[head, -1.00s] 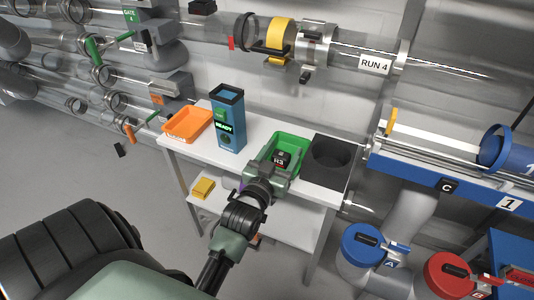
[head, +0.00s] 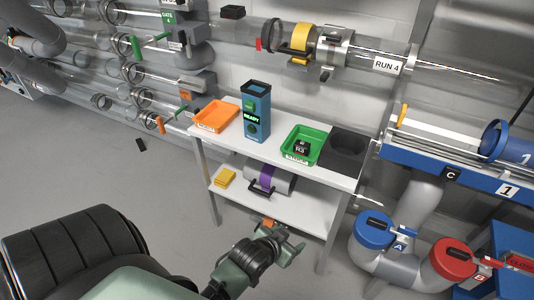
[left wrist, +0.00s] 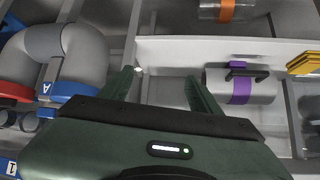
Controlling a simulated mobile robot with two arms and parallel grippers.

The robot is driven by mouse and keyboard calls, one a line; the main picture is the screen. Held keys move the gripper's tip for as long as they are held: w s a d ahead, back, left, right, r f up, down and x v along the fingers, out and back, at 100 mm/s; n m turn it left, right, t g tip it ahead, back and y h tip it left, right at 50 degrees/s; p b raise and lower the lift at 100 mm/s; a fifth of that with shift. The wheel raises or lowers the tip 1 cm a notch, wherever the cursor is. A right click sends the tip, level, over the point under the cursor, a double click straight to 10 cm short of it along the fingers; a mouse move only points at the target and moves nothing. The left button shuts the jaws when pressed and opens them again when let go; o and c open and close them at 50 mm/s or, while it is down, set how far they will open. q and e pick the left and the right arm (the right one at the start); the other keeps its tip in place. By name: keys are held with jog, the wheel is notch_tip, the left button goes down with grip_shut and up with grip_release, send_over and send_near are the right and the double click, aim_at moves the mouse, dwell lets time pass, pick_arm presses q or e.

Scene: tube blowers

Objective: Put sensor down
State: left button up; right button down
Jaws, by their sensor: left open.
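A small black box with a white label, which looks like the sensor (head: 301,148), sits in the green tray (head: 318,135) on the white table's top. My left gripper (head: 284,228) is open and empty. It is in front of the table, lower than the tray and apart from it. In the left wrist view its two spread fingers (left wrist: 162,85) have nothing between them. The sensor cannot be made out in that view. My right gripper does not show.
The white table (head: 277,126) also holds an orange tray (head: 217,117), a blue device reading READY (head: 256,118) and a dark round-holed holder (head: 347,145). A purple-banded canister (head: 272,178) and a yellow stack (head: 225,177) lie on the lower shelf. Blue and red-capped pipes stand right.

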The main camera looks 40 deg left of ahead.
pick_arm(q)
jog(key=s+d+f+g, duration=0.2)
jog(key=s+f+g, duration=0.1)
jog(key=s, duration=0.4)
jog(key=s+d+f+m+g, duration=0.1)
jog(key=s+d+f+g, duration=0.1)
jog(key=s+f, duration=0.3)
jog(key=s+g, duration=0.1)
jog(key=s, duration=0.2)
jog(key=shift+s+m+g+h, duration=0.25)
jog(key=shift+m+g+h, duration=0.05)
jog(key=shift+f, duration=0.1)
jog(key=s+a+f+g+p, duration=0.1)
jog(key=s+f+p, duration=0.3)
jog(key=s+p, duration=0.5)
jog(key=s+a+f+p, duration=0.2)
jog(key=s+f+p, duration=0.3)
jog(key=s+p, duration=0.5)
jog(key=shift+s+a+g, duration=0.2)
jog(key=shift+s+g, duration=0.15)
jog(key=shift+g, duration=0.05)
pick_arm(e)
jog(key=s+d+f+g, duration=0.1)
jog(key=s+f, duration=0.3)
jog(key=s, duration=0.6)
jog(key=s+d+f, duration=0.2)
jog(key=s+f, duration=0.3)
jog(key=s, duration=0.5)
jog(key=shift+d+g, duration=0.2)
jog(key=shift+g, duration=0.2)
